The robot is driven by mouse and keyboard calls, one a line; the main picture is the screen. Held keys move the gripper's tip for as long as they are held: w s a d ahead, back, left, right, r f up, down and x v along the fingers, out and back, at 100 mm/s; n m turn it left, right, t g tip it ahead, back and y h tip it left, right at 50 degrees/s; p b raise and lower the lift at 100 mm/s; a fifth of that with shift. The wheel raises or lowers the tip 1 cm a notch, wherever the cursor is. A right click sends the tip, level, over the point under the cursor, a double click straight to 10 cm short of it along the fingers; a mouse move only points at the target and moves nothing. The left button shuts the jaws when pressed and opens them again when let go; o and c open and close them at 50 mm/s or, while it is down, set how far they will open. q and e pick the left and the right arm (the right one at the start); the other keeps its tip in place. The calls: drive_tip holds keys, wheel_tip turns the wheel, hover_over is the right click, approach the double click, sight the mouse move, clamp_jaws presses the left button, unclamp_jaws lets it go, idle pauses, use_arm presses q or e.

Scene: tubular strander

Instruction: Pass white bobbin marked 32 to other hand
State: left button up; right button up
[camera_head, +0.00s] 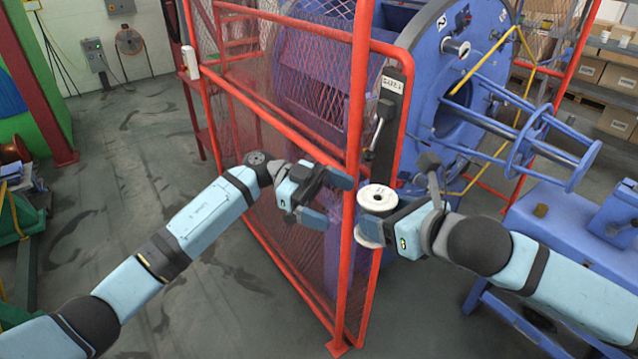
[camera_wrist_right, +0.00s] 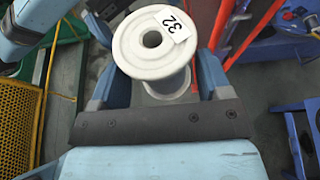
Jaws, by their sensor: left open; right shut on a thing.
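The white bobbin marked 32 (camera_head: 377,199) is upright in my right gripper (camera_head: 380,214), in front of the red fence. In the right wrist view the bobbin (camera_wrist_right: 143,50) shows its round top flange with a centre hole and a label reading 32. The fingers of my right gripper (camera_wrist_right: 152,85) are shut around its middle, one on each side. My left gripper (camera_head: 338,199) is open and empty, to the left of the bobbin, its fingers pointing towards it. There is a gap between the left fingers and the bobbin in the head view.
A red mesh fence with a post (camera_head: 349,180) stands right behind and between the grippers. The blue strander (camera_head: 423,100) stands behind it. A blue machine bed (camera_head: 560,225) is at the right. The grey floor (camera_head: 150,150) at the left is mostly clear.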

use_arm(q)
drive_tip(key=s+d+f+y, duration=0.1)
drive_tip(key=d, duration=0.1)
drive_tip(key=s+d+y, duration=0.1)
drive_tip(key=d, duration=0.1)
drive_tip(key=s+d+f+y, duration=0.1)
drive_tip(key=d+y, duration=0.1)
drive_tip(key=d, duration=0.1)
drive_tip(key=shift+s+f+n, duration=0.25)
drive_tip(key=shift+f+n, duration=0.05)
idle(0.4)
